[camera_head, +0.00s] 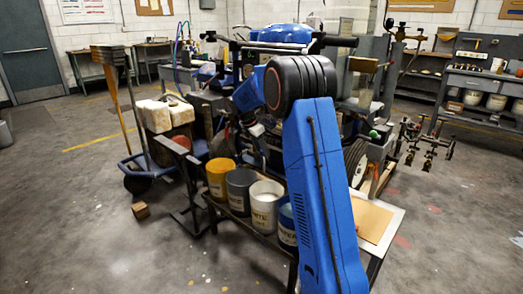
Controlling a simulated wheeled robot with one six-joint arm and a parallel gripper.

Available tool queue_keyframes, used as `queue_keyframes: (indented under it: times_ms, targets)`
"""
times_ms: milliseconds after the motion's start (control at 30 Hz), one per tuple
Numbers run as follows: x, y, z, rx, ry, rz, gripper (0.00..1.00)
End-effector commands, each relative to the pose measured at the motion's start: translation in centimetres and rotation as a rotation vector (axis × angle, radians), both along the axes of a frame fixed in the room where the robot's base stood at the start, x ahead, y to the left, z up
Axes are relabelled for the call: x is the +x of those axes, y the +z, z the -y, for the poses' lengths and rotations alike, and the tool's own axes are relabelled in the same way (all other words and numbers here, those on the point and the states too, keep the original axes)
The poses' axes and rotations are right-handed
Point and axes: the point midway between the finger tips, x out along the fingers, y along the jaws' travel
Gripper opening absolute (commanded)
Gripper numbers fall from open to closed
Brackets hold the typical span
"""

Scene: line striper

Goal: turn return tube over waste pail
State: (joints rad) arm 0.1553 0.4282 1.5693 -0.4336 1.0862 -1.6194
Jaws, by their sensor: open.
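My blue arm rises in front of the line striper (290,33) and bends back toward it. My gripper (256,130) is small and dark against the machine, just beyond the row of pails; its jaws are open. Two white pails with dark lettering stand on the low bench: one in the middle (264,208) and one with blue at its top (287,228), partly behind my arm. The lettering is too small to read surely, so I cannot tell which is the waste pail. I cannot pick out the return tube among the striper's dark parts and hoses.
A yellow pail (219,178) and a grey pail (240,190) share the low bench. A tan board (374,222) lies at its right end. A hand cart (138,184) with white jugs stands left, near a small wooden block (141,210).

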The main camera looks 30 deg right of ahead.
Motion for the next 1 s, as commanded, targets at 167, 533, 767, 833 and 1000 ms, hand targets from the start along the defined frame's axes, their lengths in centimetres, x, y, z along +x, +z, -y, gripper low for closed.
queue_keyframes:
  times_ms: [167, 533, 767, 833, 1000]
  targets:
    - [0.0, 0.0, 0.0, 0.000, 0.000, 0.000, 0.36]
    - [0.0, 0.0, -0.1, 0.000, -0.005, 0.000, 0.00]
    - [0.4, 0.0, -1.1, 0.000, -0.070, 0.000, 0.00]
    - [0.5, 0.0, -1.6, 0.001, -0.111, -0.001, 0.00]
    - [1.3, -0.1, -3.3, 0.001, -0.241, -0.001, 0.00]
